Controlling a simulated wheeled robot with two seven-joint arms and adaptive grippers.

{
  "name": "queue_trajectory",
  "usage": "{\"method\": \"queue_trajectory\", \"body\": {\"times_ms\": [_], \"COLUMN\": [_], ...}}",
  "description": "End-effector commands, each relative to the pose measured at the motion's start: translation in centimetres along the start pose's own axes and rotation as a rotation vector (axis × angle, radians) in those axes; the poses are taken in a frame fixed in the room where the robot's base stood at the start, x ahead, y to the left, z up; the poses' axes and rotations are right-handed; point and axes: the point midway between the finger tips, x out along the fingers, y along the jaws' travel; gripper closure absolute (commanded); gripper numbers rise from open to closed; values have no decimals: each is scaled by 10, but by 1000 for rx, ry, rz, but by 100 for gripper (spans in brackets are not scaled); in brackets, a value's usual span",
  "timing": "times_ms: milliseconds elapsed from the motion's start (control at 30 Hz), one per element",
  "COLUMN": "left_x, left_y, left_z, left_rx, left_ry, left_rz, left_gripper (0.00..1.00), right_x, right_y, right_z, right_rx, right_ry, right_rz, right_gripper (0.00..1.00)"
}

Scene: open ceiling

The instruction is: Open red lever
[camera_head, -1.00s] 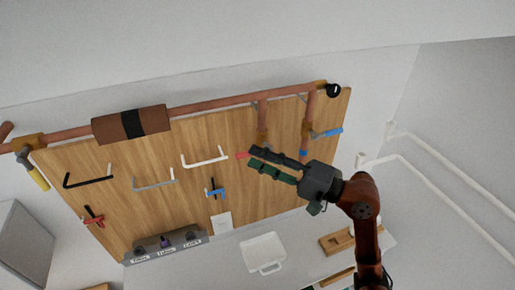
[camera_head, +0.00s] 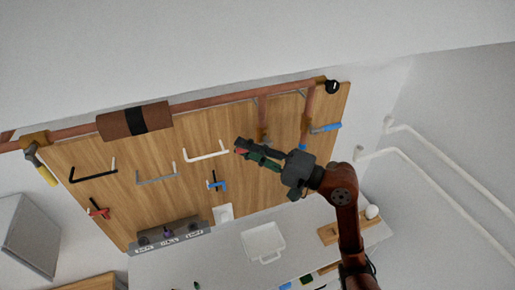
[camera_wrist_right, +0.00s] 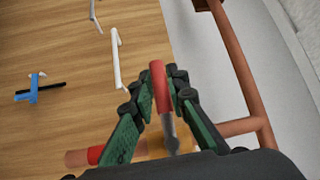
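The red lever (camera_wrist_right: 160,88) shows in the right wrist view, its red grip lying between the fingertips of my right gripper (camera_wrist_right: 158,84). A grey shank runs from the grip down to a brass-coloured fitting (camera_wrist_right: 170,143) on the pipe. In the head view my right gripper (camera_head: 243,150) is at the upper middle of the wooden board, with a little red showing between its fingers. Its fingers are drawn in close on both sides of the lever and appear to hold it. My left gripper is not in view.
The wooden board (camera_head: 150,196) carries a white handle (camera_head: 206,155), a grey one (camera_head: 156,180) and a black one (camera_head: 92,175). A blue lever (camera_head: 326,128) is to the right of my gripper. A copper pipe (camera_head: 215,104) runs along the top. A white tray (camera_head: 263,240) lies below.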

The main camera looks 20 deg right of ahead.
Motion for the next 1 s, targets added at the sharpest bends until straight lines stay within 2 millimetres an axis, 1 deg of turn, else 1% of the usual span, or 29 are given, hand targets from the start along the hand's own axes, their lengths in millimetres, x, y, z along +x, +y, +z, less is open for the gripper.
{"method": "queue_trajectory", "body": {"times_ms": [33,167,200,567,833,1000], "left_x": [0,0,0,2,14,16], "left_y": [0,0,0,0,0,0], "left_z": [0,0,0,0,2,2], "left_rx": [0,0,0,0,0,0], "left_ry": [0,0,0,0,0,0], "left_rz": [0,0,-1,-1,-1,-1], "left_gripper": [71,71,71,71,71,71], "right_x": [0,0,0,-1,-4,-5], "right_y": [0,0,0,2,15,18], "right_z": [0,0,0,0,1,1], "right_rx": [0,0,0,-19,-168,-208], "right_ry": [0,0,0,-5,-46,-58], "right_rz": [0,0,0,17,164,209], "right_gripper": [90,99,100,100,100,100]}}
